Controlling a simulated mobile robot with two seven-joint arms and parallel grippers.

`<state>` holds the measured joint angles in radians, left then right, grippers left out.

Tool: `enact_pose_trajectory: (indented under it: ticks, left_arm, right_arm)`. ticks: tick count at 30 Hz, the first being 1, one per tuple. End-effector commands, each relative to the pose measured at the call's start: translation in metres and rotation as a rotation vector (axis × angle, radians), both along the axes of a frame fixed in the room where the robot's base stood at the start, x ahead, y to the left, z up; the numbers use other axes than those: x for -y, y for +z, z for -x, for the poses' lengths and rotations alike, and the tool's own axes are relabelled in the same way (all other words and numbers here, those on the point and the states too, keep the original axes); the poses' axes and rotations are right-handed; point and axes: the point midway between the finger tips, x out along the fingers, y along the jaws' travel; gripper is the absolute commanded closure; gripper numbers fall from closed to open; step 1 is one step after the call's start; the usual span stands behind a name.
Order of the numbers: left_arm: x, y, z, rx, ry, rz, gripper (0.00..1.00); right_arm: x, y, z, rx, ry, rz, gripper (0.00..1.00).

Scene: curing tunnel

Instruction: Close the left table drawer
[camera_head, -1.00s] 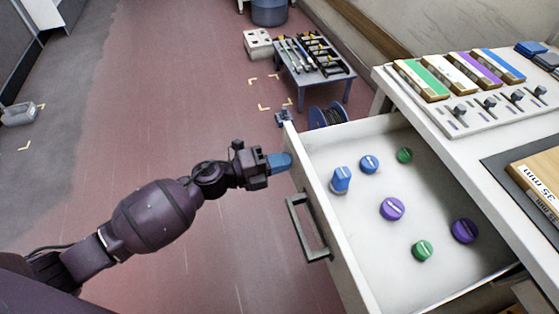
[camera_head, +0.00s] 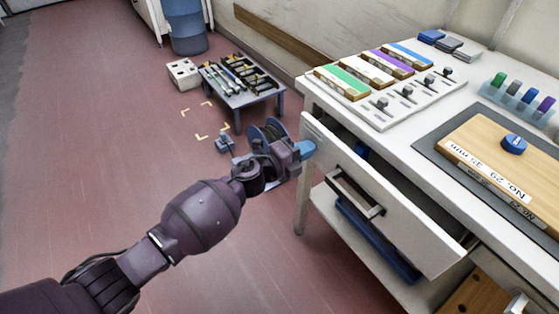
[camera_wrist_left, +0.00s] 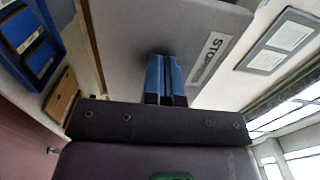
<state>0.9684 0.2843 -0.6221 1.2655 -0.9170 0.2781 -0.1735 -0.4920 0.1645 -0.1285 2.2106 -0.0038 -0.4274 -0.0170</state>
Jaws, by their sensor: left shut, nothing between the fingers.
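The left table drawer (camera_head: 400,220) shows its pale front with a dark bar handle (camera_head: 355,195). It stands a little way out from the white table (camera_head: 440,130); a narrow gap shows behind its top edge, with a bit of a blue knob (camera_head: 361,151) in it. The rest of the inside is hidden. My left gripper (camera_head: 307,149) is shut and empty, its blue fingertips at the far upper end of the drawer front, seemingly against it. In the wrist view the blue fingers (camera_wrist_left: 165,78) are together before a grey panel labelled "STO". My right gripper is not in view.
A sliders panel (camera_head: 400,95) and a wooden board (camera_head: 500,150) lie on the table. A blue tray (camera_head: 375,240) sits below the drawer. A cable reel (camera_head: 268,130) and low tool table (camera_head: 240,90) stand beyond my gripper. Red floor at left is clear.

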Motion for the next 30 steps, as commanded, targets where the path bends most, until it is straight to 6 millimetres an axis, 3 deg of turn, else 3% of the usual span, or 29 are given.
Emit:
enact_pose_trajectory:
  ticks: [6, 12, 30]
  left_arm:
    - [0.036, -0.005, -0.021, -0.006, -0.001, 0.0, 1.0]
    - [0.052, -0.004, -0.032, -0.005, 0.001, 0.0, 1.0]
    - [0.059, 0.004, -0.038, 0.005, 0.004, 0.003, 1.0]
  right_arm:
    - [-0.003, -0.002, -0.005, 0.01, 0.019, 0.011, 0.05]
    - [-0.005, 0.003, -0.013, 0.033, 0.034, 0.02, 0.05]
    - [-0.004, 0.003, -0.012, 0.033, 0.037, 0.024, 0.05]
